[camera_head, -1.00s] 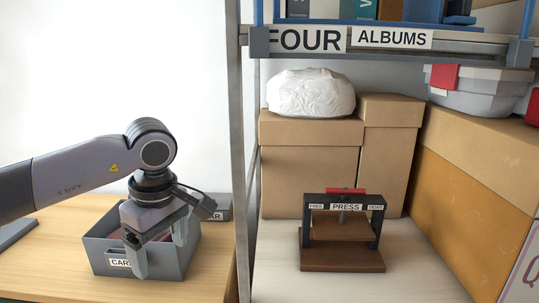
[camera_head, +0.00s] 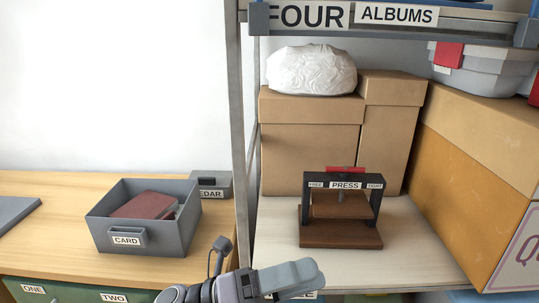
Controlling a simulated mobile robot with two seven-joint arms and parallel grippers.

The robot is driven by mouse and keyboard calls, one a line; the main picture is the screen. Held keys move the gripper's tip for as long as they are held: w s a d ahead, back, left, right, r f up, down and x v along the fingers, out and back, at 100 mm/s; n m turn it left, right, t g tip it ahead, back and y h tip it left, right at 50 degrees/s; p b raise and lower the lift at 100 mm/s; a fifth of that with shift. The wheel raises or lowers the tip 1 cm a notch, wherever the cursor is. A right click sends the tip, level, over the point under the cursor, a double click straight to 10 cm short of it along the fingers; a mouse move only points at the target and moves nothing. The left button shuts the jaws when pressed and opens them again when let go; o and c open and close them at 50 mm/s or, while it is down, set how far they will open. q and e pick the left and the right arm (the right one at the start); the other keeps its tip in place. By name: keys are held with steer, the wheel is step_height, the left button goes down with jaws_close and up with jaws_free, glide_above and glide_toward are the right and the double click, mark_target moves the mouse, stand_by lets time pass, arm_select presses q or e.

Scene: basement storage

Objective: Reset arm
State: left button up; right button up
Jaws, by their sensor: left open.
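My left gripper (camera_head: 288,279) is at the bottom centre of the head view, in front of the shelf's front edge and pointing right. One grey finger shows clearly and the other is mostly hidden or cut off; the gripper is open, with nothing seen in it. The grey bin labelled CARD (camera_head: 171,243) stands on the wooden cabinet top at left, with a dark red book-like item (camera_head: 146,205) inside, and the gripper is apart from it. My right gripper is not in view.
A grey box labelled CEDAR (camera_head: 222,184) stands behind the bin. A metal shelf post (camera_head: 238,120) rises beside it. A wooden press (camera_head: 341,240) stands on the shelf, with cardboard boxes (camera_head: 310,150) behind. The cabinet top (camera_head: 60,235) left of the bin is mostly clear.

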arm_select(q)
steer(key=w+a+f+n+t+y, duration=0.2)
steer(key=a+f+n+t+y, duration=0.55)
steer(key=n, duration=0.65)
steer(key=w+a+f+n+t+y, duration=0.2)
steer(key=a+f+n+t+y, duration=0.5)
steer(key=n, duration=0.7)
steer(key=s+a+f+n+g+y, duration=0.2)
steer(key=s+a+f+n, duration=0.3)
steer(key=s+f, duration=0.2)
steer(key=s+a+f+n+g+y+p, duration=0.1)
steer(key=s+a+f+n+g+y, duration=0.2)
steer(key=f, duration=0.7)
steer(key=s+a+n, duration=0.2)
steer(key=s, duration=0.1)
steer(key=shift+s+f+n, duration=0.2)
steer(key=shift+s+n, duration=0.1)
steer(key=shift+s, duration=0.05)
